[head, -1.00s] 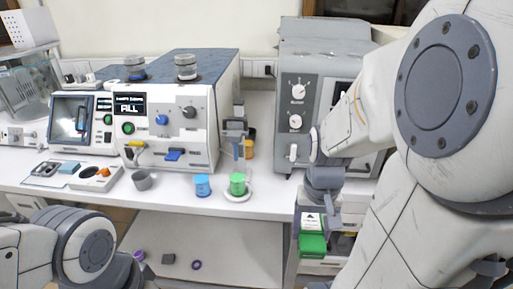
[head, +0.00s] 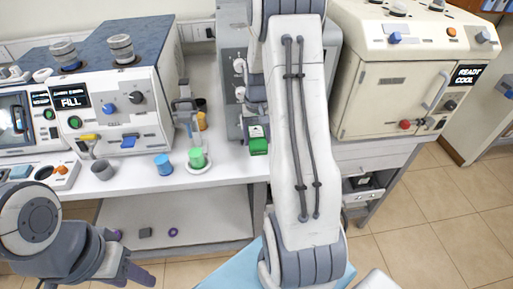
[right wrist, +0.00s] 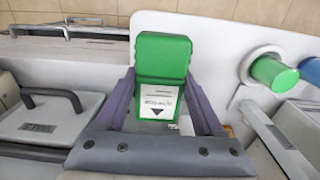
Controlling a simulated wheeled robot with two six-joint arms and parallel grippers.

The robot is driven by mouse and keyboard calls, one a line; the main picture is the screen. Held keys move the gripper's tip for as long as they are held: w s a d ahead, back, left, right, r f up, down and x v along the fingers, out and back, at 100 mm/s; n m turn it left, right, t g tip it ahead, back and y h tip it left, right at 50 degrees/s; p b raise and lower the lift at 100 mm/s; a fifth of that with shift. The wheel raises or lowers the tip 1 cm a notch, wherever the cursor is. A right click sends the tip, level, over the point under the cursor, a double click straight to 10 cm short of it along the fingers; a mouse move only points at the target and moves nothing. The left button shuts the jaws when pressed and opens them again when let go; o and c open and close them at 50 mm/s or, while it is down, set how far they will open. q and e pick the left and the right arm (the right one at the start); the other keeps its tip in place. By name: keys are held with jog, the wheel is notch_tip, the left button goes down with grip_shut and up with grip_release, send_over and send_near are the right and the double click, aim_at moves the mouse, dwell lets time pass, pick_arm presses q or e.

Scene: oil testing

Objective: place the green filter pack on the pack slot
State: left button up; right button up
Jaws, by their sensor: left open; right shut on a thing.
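In the head view my right arm hides much of the grey machine. My left gripper (head: 127,256) is open and empty at the lower left, below the counter. I cannot make out the pack slot for certain.
A cream oven (head: 388,95) stands at right above an open drawer (head: 365,187). The FILL machine (head: 115,105) stands at left.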

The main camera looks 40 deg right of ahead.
aim_at(257, 159)
jog(key=f, duration=0.3)
jog(key=shift+s+a, duration=0.1)
jog(key=shift+s, duration=0.1)
notch_tip(257, 159, down, 3)
jog(key=shift+f+p, duration=0.1)
jog(key=shift+p, duration=0.8)
jog(key=shift+w+f, duration=0.15)
jog(key=shift+f, duration=0.2)
jog(key=shift+f, duration=0.1)
jog(key=o, duration=1.5)
